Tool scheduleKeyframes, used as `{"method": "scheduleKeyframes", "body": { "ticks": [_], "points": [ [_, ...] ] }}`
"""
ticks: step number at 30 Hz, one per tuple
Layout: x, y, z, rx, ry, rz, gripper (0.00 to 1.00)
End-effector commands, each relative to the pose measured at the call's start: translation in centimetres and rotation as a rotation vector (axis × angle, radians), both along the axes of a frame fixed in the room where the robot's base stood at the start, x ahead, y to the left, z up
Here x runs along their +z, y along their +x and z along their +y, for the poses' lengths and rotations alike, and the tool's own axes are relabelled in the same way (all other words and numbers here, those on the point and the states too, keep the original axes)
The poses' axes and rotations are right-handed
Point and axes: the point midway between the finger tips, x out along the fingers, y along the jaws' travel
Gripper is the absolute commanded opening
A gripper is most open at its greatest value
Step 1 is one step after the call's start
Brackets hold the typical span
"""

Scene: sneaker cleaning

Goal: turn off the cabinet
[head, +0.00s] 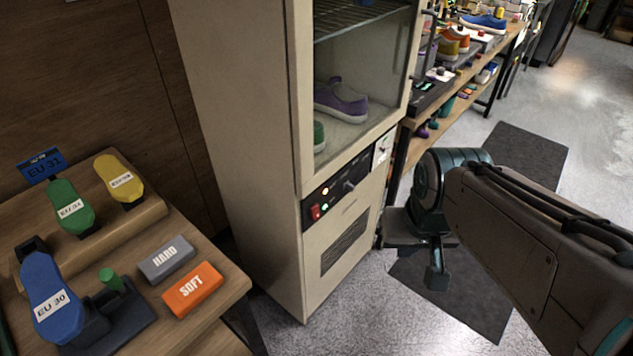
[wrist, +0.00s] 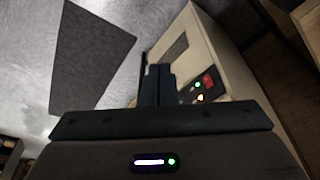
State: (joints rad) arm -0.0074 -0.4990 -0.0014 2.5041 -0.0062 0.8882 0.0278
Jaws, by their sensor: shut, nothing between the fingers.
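The cabinet (head: 250,120) is a tall beige unit with a glass-fronted chamber. A purple shoe (head: 341,103) and part of a green one are inside. Its black control panel (head: 345,187) has a red switch (head: 316,212), small lit lamps and a dark knob (head: 349,185). In the wrist view the cabinet (wrist: 205,50) is at the upper right, with the red switch (wrist: 208,81) and green and orange lamps beside it. My gripper (head: 437,278) is shut and empty, pointing down to the right of the cabinet front. Its fingers (wrist: 157,78) also show in the wrist view, left of the panel.
A wooden table (head: 235,283) at the left holds shoe lasts, a grey HARD block (head: 166,259) and an orange SOFT block (head: 193,289). A shelf rack (head: 470,75) with shoes stands behind my arm. A dark mat (head: 520,165) lies on the open floor.

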Motion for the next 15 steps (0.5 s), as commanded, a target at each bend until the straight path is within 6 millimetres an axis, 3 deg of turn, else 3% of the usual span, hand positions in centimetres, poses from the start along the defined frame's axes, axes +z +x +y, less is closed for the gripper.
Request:
{"method": "scheduleKeyframes", "body": {
  "ticks": [5,15],
  "points": [
    [-0.9,0.1,0.3,-0.006,0.026,0.015,0.0],
    [-8.0,1.9,4.2,-0.064,0.332,0.128,0.0]
  ]
}}
